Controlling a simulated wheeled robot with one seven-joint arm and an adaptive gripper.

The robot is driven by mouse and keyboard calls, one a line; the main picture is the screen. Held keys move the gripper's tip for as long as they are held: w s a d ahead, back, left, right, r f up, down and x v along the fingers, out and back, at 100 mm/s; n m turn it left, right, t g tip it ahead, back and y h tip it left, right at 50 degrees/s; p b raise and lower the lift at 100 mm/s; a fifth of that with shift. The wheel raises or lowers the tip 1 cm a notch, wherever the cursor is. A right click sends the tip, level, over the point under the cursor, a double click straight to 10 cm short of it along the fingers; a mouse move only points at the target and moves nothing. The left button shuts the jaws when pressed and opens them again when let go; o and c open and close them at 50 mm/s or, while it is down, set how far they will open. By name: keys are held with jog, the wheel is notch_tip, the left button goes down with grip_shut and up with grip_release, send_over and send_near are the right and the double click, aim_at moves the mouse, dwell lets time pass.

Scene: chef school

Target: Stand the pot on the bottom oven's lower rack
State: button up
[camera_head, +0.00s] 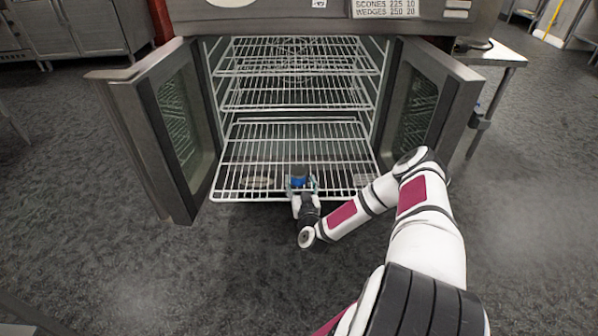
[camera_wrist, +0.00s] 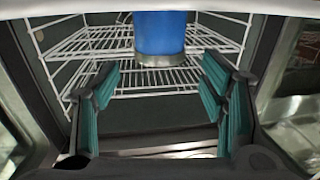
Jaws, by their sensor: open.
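The pot is blue with a dark top in the head view (camera_head: 299,182), small and partly hidden by my gripper, at the front of the bottom oven's lower rack (camera_head: 243,160). In the wrist view the pot (camera_wrist: 160,33) shows a blue side and a silvery base band, its upper part cut off by the frame. My gripper (camera_head: 301,186) is at the rack's front edge. In the wrist view its teal-padded fingers (camera_wrist: 160,82) are apart, with the pot ahead and no finger touching it visibly. I cannot tell exactly how the base meets the wires.
Both oven doors stand open, left (camera_head: 180,125) and right (camera_head: 418,110), flanking the rack. Two higher racks (camera_head: 298,92) are empty. A metal side table (camera_head: 492,55) stands at right. The grey floor before the oven is clear at left.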

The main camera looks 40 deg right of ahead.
jog(key=p+v, duration=0.1)
jog(key=v, duration=0.5)
jog(key=w+a+r+n+g+y, duration=0.4)
jog(key=w+a+r+n+y, duration=0.2)
jog(key=w+r+n+y, duration=0.3)
jog(key=s+a+r+g+h, duration=0.1)
jog(key=s+a+r+g, duration=0.2)
jog(key=r, duration=0.5)
jog(key=s+a+r+g+h, duration=0.1)
jog(key=s+r+g, duration=0.1)
jog(key=s+r, duration=0.5)
jog(key=s+a+r+m+g+h, duration=0.1)
jog(key=s+a+r+g, duration=0.15)
jog(key=s+r, duration=0.5)
jog(key=s+a+r+m+g, duration=0.1)
jog(key=s+a+r, duration=0.3)
jog(key=s+r, duration=0.35)
jog(key=s+a+r+m+g+y, duration=0.1)
jog(key=s+a+r, duration=0.1)
jog(key=s, duration=0.9)
jog(key=s+a+r+g, duration=0.1)
jog(key=s+a+g, duration=0.1)
jog(key=s, duration=0.9)
jog(key=shift+s+a+r+m+y, duration=0.25)
jog(key=shift+a+r+m+y, duration=0.15)
jog(key=shift+a, duration=0.5)
